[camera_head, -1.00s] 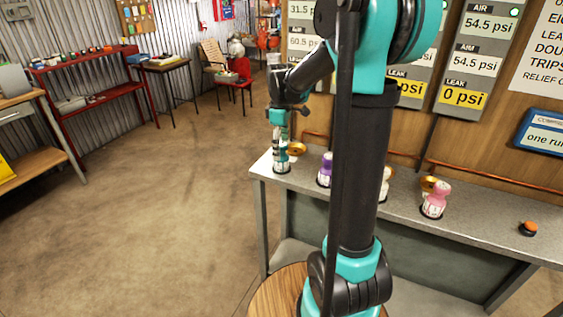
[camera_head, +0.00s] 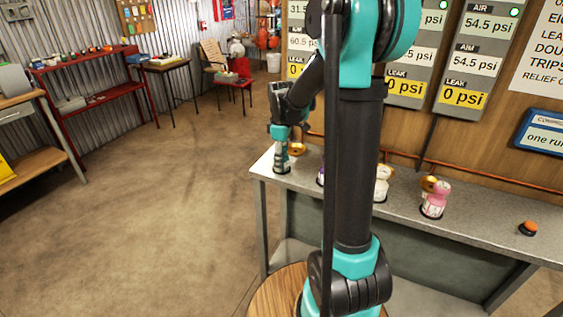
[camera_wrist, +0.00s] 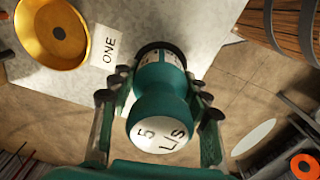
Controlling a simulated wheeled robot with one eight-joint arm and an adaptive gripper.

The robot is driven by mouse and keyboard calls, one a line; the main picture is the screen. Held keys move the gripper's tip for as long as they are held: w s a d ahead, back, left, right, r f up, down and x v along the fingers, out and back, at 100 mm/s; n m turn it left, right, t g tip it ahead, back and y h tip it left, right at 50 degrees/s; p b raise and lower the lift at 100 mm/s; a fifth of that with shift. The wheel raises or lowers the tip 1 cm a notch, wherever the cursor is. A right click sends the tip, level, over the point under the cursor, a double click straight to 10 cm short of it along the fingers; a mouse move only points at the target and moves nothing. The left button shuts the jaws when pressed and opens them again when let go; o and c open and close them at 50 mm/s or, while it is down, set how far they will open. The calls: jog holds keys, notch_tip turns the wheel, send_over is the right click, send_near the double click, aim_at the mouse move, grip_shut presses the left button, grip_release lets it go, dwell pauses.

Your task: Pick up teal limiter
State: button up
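The teal limiter (camera_head: 281,160) stands upright at the left end of the grey bench (camera_head: 470,221). In the wrist view the teal limiter (camera_wrist: 160,102) shows its white top marked "5 L/S", with a dark base beyond. My gripper (camera_wrist: 159,82) has one finger on each side of it. The fingers look open, with small gaps beside the limiter; firm contact does not show. In the head view my gripper (camera_head: 281,134) is right above the limiter, pointing down and hiding its upper part.
A brass fitting (camera_wrist: 52,32) and a card reading "ONE" (camera_wrist: 105,46) are beside the limiter. A pink limiter (camera_head: 435,200), a white one (camera_head: 382,185) and an orange button (camera_head: 528,228) stand further right. The bench's left edge is close to the limiter.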

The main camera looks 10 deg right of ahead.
jog(key=c, duration=0.8)
jog(key=shift+r, duration=0.1)
